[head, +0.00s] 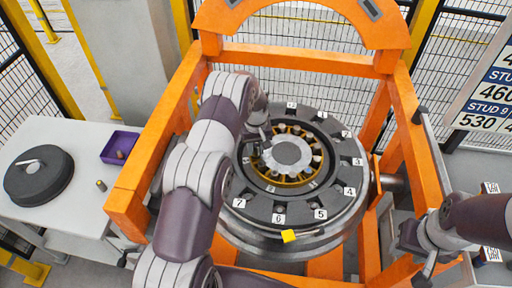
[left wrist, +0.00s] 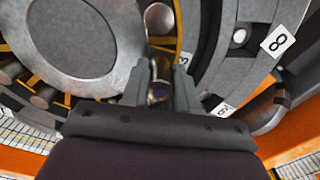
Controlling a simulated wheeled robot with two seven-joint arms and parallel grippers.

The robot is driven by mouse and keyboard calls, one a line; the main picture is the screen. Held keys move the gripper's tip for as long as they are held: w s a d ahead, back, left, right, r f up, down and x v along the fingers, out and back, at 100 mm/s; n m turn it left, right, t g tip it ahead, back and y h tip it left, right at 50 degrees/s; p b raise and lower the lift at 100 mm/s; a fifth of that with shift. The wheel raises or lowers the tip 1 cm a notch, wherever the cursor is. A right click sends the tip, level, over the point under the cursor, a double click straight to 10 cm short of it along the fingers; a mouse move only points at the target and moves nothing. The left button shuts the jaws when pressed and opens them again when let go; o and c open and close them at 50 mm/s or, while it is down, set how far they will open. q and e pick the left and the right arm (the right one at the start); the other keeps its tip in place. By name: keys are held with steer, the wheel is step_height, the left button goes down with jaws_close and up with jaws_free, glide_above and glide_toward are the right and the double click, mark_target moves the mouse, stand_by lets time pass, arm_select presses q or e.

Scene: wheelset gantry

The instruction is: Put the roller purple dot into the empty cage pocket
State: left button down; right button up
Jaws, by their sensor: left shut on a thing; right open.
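My left gripper (head: 262,145) reaches down at the left side of the wheelset hub. In the left wrist view its fingers (left wrist: 160,95) are shut on a small metal roller (left wrist: 159,92). The roller's end looks dark purplish; I cannot make out a clear dot. The roller is over or in the brass cage (head: 291,181), which rings the grey centre disc (head: 287,153). Several other rollers sit in the cage. The empty pocket is not clear; the held roller and fingers may cover it. My right gripper (head: 424,250) is open and empty at the lower right, away from the hub.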

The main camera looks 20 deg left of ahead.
arm_select(q)
steer(key=shift+f+b, duration=0.35)
steer(key=shift+r, duration=0.2)
steer(key=shift+r, duration=0.15)
steer(key=shift+b, duration=0.35)
stand_by(1.4)
steer(key=shift+f+b, duration=0.6)
steer(key=shift+f, duration=0.15)
steer(key=c, duration=0.8)
jaws_free()
steer(key=shift+s, duration=0.1)
